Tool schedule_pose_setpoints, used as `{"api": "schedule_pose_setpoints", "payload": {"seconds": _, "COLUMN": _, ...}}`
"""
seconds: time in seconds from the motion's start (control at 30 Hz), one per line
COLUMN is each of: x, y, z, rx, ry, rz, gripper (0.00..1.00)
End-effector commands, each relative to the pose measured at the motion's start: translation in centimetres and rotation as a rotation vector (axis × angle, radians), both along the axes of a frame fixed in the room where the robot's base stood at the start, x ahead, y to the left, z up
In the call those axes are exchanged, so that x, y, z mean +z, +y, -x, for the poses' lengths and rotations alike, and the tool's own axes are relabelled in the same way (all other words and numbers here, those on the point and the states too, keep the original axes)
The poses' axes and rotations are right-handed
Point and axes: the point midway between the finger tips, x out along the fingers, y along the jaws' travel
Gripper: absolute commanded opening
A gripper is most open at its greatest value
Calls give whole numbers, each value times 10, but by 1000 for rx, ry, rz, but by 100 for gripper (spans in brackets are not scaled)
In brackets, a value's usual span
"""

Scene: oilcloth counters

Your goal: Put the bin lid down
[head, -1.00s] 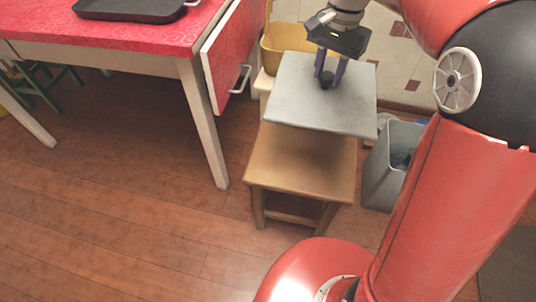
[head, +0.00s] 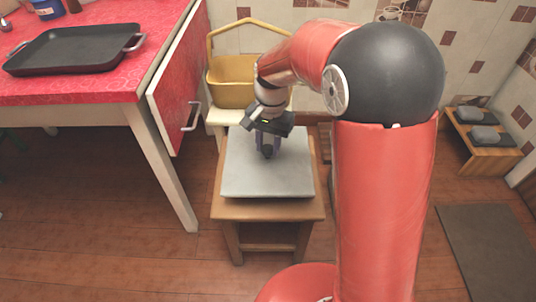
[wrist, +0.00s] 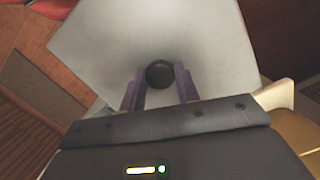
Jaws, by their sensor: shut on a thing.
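The bin lid (head: 240,180) is a flat grey square panel with a small round black knob (wrist: 160,74) in its middle. My gripper (head: 268,150) is shut on the knob from above, with a purple finger on either side of it; the lid also fills much of the wrist view (wrist: 215,45). The lid lies level over the top of a wooden stool (head: 222,208), covering most of it. I cannot tell whether it rests on the stool or hangs just above. The bin is not visible now.
A red-topped table (head: 90,92) with a black tray (head: 75,50) stands at left. A yellow basket (head: 230,90) sits on a pale stand behind the stool. A low wooden rack (head: 485,155) and dark mat (head: 495,250) are at right. Floor in front is clear.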

Motion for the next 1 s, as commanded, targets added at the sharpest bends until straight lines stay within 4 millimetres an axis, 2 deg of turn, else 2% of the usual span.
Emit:
{"api": "schedule_pose_setpoints", "payload": {"seconds": 0.27, "x": -38, "y": 0, "z": 1, "rx": 0, "ry": 3, "rz": 1, "gripper": 0}}
{"api": "schedule_pose_setpoints", "payload": {"seconds": 0.63, "x": -43, "y": 0, "z": 0, "rx": 0, "ry": 1, "rz": 0, "gripper": 0}}
{"api": "schedule_pose_setpoints", "payload": {"seconds": 0.67, "x": -43, "y": 0, "z": 0, "rx": 0, "ry": 1, "rz": 0, "gripper": 33}}
{"api": "schedule_pose_setpoints", "payload": {"seconds": 0.7, "x": -43, "y": 0, "z": 0, "rx": 0, "ry": 1, "rz": 0, "gripper": 38}}
{"api": "schedule_pose_setpoints", "payload": {"seconds": 0.83, "x": -43, "y": 0, "z": 0, "rx": 0, "ry": 1, "rz": 0, "gripper": 53}}
{"api": "schedule_pose_setpoints", "payload": {"seconds": 1.0, "x": -42, "y": 0, "z": 0, "rx": 0, "ry": 1, "rz": 0, "gripper": 53}}
